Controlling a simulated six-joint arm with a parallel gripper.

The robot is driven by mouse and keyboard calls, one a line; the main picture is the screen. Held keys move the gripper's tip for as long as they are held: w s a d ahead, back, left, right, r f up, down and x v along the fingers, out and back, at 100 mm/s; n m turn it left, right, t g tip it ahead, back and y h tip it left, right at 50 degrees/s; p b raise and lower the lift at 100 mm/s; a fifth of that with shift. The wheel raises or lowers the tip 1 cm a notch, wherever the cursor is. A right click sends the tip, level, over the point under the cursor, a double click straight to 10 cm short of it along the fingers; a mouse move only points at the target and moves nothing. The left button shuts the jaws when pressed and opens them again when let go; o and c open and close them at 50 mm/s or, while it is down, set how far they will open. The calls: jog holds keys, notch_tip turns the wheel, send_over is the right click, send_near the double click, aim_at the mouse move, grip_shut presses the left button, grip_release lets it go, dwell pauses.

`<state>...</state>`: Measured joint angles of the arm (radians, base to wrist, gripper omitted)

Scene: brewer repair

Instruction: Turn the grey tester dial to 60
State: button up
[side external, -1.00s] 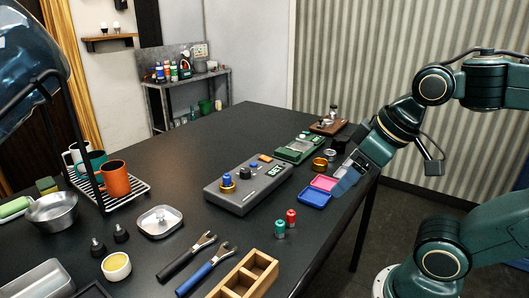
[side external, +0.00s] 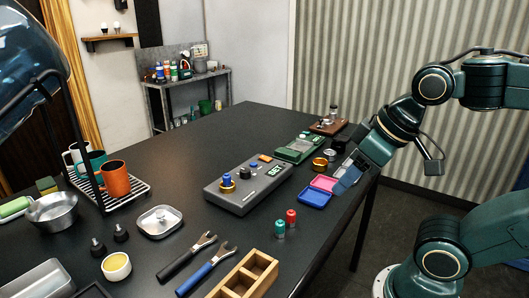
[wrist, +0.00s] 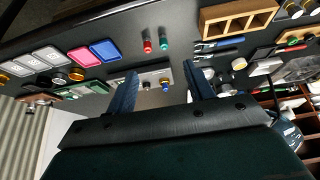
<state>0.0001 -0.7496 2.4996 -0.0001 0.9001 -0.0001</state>
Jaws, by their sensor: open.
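The grey tester (side external: 262,192) is a flat box in the middle of the black table. My gripper (side external: 346,180) is at the right table edge, near the blue and pink trays, well apart from the tester. In the wrist view my gripper (wrist: 160,84) is open and empty, and the tester (wrist: 153,73) shows beyond and between its fingers. The dial's setting cannot be read.
A blue tray (side external: 314,197) and a pink tray (side external: 324,183) lie between my gripper and the tester. A green device (side external: 296,150) is behind.

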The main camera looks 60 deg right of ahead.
jog(key=w+r+n+g, duration=0.1)
jog(key=w+r+n, duration=0.1)
jog(key=w+r, duration=0.45)
jog(key=n+g, duration=0.5)
send_over(245, 169)
notch_tip(245, 169, down, 7)
jog(key=shift+w+d+f, duration=0.1)
jog(key=shift+d+f, duration=0.15)
jog(key=shift+f+y, duration=0.1)
jog(key=shift+y, duration=0.2)
jog(key=shift+a+f, duration=0.15)
jog(key=shift+f, duration=3.25)
jog(key=shift+a+f, duration=0.15)
jog(key=shift+f, duration=3.25)
jog(key=shift+c, duration=0.4)
